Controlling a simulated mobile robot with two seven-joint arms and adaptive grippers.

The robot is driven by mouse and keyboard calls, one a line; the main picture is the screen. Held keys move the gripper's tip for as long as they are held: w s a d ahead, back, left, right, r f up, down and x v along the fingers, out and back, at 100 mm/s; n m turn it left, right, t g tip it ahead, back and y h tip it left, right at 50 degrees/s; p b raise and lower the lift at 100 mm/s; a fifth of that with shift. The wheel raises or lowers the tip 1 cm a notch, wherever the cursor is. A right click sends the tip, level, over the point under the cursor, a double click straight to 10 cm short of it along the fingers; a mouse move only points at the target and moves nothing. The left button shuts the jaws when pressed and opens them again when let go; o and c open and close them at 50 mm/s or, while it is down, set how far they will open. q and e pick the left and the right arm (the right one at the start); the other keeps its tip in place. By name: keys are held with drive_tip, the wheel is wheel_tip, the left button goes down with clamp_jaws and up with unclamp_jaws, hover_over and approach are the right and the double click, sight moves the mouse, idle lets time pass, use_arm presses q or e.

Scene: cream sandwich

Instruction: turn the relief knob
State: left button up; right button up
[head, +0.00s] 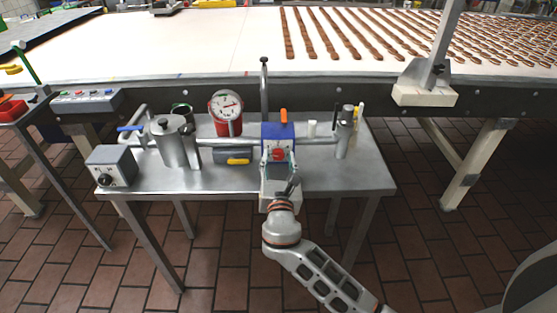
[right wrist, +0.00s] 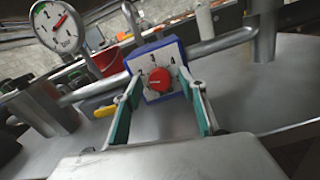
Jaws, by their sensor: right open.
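The relief knob is a small red knob (right wrist: 159,79) with a dial face marked 2, 3 and 4 on the front of a blue block (right wrist: 150,54). In the head view the red knob (head: 279,154) shows on the blue block (head: 275,131) in the middle of the steel table. My right gripper (right wrist: 165,90) is open, its green-padded fingers spread left and right of the knob. In the head view the right gripper (head: 279,170) is just in front of the block. I cannot tell whether the fingers touch the knob. My left gripper is out of view.
A round pressure gauge (head: 226,105) stands left of the block above a red can. A steel pot (head: 172,142) and a grey box with a black knob (head: 113,168) are farther left. A steel cylinder (head: 345,135) stands right. A conveyor (head: 200,45) runs behind.

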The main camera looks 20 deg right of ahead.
drive_tip(key=c, duration=1.1)
drive_tip(key=shift+m, duration=0.3)
drive_tip(key=m, duration=0.2)
drive_tip(key=shift+f+m, duration=0.1)
drive_tip(key=shift+m, duration=0.2)
drive_tip(key=shift+m+b, duration=0.55)
drive_tip(key=shift+m, duration=0.65)
